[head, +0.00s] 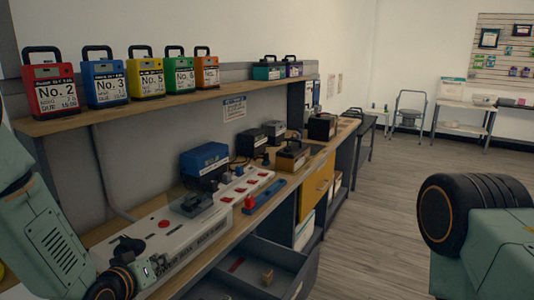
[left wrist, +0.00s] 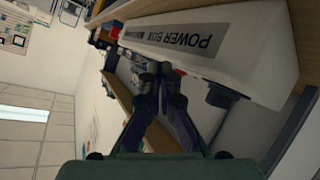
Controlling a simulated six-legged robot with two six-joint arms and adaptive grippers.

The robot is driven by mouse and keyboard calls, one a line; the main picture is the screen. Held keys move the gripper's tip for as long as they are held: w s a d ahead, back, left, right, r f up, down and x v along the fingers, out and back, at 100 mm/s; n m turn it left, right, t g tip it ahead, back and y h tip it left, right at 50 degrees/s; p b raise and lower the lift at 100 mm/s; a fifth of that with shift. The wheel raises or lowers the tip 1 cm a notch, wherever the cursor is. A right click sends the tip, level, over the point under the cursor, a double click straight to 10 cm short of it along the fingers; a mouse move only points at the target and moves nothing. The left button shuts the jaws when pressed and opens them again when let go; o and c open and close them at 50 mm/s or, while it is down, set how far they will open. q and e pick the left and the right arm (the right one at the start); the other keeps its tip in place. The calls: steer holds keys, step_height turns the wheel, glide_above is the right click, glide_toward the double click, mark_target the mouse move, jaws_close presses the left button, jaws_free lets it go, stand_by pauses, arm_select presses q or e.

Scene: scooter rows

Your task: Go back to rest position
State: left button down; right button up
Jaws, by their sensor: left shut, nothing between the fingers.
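My left gripper (left wrist: 160,72) is shut and empty in the left wrist view, its dark fingers together. In that view the white power box (left wrist: 205,40) appears upside down, just beyond and beside the fingers. In the head view my left arm comes in from the left edge, and the left gripper (head: 130,247) is low over the near end of the power box (head: 162,226). I cannot tell there whether it touches the box. My right gripper is not in view.
A workbench runs along the left wall, with a blue battery (head: 204,160) and several dark units on it. Numbered cases, such as red No. 2 (head: 51,88), line the shelf (head: 150,104). An open drawer (head: 262,262) juts out below. The wooden floor (head: 385,205) is clear.

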arm_select(q)
steer(key=s+d+f+m+g+y, duration=0.15)
steer(key=s+f+g, duration=0.45)
steer(key=s+f, duration=0.85)
steer(key=s+f+m+g, duration=0.1)
steer(key=s+f+g, duration=0.2)
steer(key=s, duration=0.8)
steer(key=s+f+m+g, duration=0.1)
steer(key=s+f+g, duration=0.2)
steer(key=s, duration=0.9)
steer(key=shift+s+f+g, duration=0.25)
steer(key=shift+f+g, duration=0.05)
steer(key=shift+f, duration=0.3)
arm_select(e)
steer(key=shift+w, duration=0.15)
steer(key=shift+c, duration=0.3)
